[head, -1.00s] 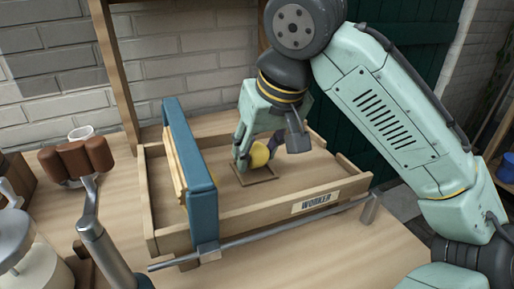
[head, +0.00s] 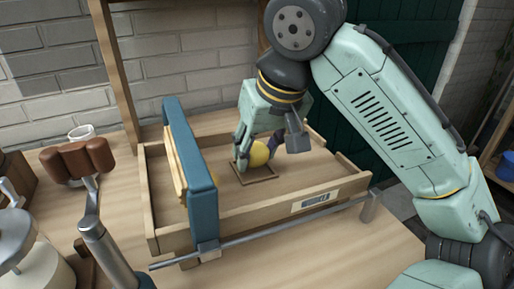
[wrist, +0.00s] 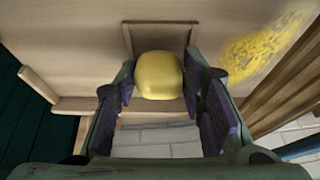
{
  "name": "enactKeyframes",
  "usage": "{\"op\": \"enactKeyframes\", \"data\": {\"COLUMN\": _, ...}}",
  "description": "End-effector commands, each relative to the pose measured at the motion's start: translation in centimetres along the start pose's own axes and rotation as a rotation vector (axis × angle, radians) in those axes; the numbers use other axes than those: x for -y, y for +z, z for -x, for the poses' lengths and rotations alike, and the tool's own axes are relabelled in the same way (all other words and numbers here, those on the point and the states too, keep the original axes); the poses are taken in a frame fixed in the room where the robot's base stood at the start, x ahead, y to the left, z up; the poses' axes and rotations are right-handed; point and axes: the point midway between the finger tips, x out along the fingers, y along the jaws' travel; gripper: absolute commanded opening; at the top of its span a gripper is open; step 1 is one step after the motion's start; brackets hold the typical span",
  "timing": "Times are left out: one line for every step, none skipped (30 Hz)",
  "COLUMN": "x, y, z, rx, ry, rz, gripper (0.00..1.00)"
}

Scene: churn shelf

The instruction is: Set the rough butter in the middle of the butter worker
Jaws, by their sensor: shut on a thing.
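The rough butter (head: 259,154) is a rounded yellow lump. My gripper (head: 265,152) is shut on it, one finger on each side. In the wrist view the butter (wrist: 158,75) sits between the purple-padded fingers of my gripper (wrist: 160,82). The butter worker (head: 265,215) is a low-walled wooden tray with a label on its front wall. A thin square outline (head: 258,180) marks its floor, and it shows in the wrist view (wrist: 127,40) too. The butter is over or at this square; I cannot tell whether it touches the floor.
A blue upright piece (head: 192,150) with ribbed wood crosses the worker's left part. A metal rod (head: 280,233) runs along its front. A yellow smear (wrist: 265,45) shows in the wrist view. A brown-handled crank (head: 85,165) and a glass stand at the left.

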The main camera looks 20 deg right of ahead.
Motion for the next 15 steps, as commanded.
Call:
{"op": "enactKeyframes", "data": {"x": 0.00, "y": 0.04, "z": -0.10, "rx": 0.000, "ry": 0.000, "rz": 0.000, "gripper": 0.12}}
{"op": "enactKeyframes", "data": {"x": 0.00, "y": 0.06, "z": -0.15, "rx": 0.000, "ry": 0.000, "rz": 0.000, "gripper": 0.12}}
{"op": "enactKeyframes", "data": {"x": 0.01, "y": 0.09, "z": -0.23, "rx": 0.000, "ry": 0.000, "rz": 0.000, "gripper": 0.12}}
{"op": "enactKeyframes", "data": {"x": 0.00, "y": 0.11, "z": -0.29, "rx": 0.000, "ry": -0.001, "rz": 0.000, "gripper": 0.12}}
{"op": "enactKeyframes", "data": {"x": 0.01, "y": 0.14, "z": -0.35, "rx": 0.000, "ry": -0.001, "rz": 0.000, "gripper": 0.12}}
{"op": "enactKeyframes", "data": {"x": 0.01, "y": 0.17, "z": -0.44, "rx": 0.000, "ry": -0.001, "rz": 0.000, "gripper": 0.12}}
{"op": "enactKeyframes", "data": {"x": 0.01, "y": 0.20, "z": -0.50, "rx": 0.000, "ry": -0.001, "rz": 0.000, "gripper": 0.12}}
{"op": "enactKeyframes", "data": {"x": 0.01, "y": 0.22, "z": -0.56, "rx": 0.000, "ry": 0.000, "rz": 0.000, "gripper": 0.12}}
{"op": "enactKeyframes", "data": {"x": 0.01, "y": 0.26, "z": -0.64, "rx": 0.000, "ry": 0.000, "rz": 0.000, "gripper": 0.12}}
{"op": "enactKeyframes", "data": {"x": 0.01, "y": 0.28, "z": -0.70, "rx": 0.000, "ry": 0.000, "rz": 0.000, "gripper": 0.12}}
{"op": "enactKeyframes", "data": {"x": 0.01, "y": 0.30, "z": -0.76, "rx": 0.000, "ry": 0.000, "rz": 0.000, "gripper": 0.12}}
{"op": "enactKeyframes", "data": {"x": 0.02, "y": 0.34, "z": -0.84, "rx": 0.000, "ry": 0.000, "rz": 0.000, "gripper": 0.12}}
{"op": "enactKeyframes", "data": {"x": 0.02, "y": 0.36, "z": -0.91, "rx": -0.001, "ry": 0.000, "rz": 0.000, "gripper": 0.12}}
{"op": "enactKeyframes", "data": {"x": 0.02, "y": 0.38, "z": -0.97, "rx": -0.001, "ry": 0.000, "rz": 0.000, "gripper": 0.12}}
{"op": "enactKeyframes", "data": {"x": 0.02, "y": 0.42, "z": -1.05, "rx": -0.001, "ry": 0.000, "rz": 0.000, "gripper": 0.12}}
